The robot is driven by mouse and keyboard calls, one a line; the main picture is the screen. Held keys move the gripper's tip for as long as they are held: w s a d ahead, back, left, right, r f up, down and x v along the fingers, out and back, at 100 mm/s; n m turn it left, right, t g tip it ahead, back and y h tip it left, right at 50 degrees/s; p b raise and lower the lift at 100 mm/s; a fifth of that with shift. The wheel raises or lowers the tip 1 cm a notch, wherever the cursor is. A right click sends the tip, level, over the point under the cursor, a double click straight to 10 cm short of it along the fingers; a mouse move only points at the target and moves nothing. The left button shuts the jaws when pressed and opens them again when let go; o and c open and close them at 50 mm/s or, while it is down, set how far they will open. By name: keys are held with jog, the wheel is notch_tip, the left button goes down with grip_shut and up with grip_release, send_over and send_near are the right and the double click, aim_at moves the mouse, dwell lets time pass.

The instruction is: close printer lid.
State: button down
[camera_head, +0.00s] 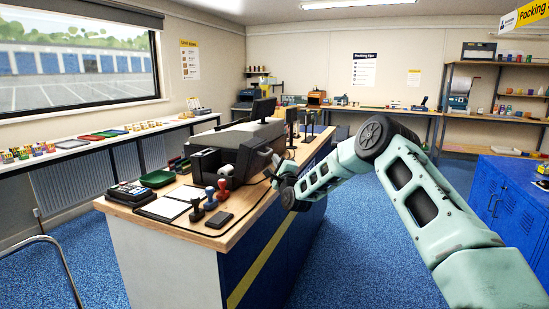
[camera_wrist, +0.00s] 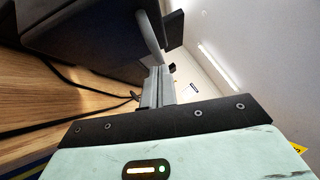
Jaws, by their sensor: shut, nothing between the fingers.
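The printer (camera_head: 207,162) is a dark box on the wooden counter (camera_head: 240,215). A dark body (camera_wrist: 80,35), which looks like the printer, fills the upper left there, with a grey rounded bar near the fingertips.
Stamps (camera_head: 210,197) and a dark phone-like slab (camera_head: 219,219) lie on the counter's near end, with a card terminal (camera_head: 130,192) and green tray (camera_head: 157,178). A monitor (camera_head: 263,109) stands behind the printer. Blue cabinets (camera_head: 510,205) stand right; the blue floor between is clear.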

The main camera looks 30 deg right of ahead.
jog(key=shift+w+a+r, duration=0.15)
jog(key=shift+w+a, duration=0.1)
jog(key=shift+w, duration=0.05)
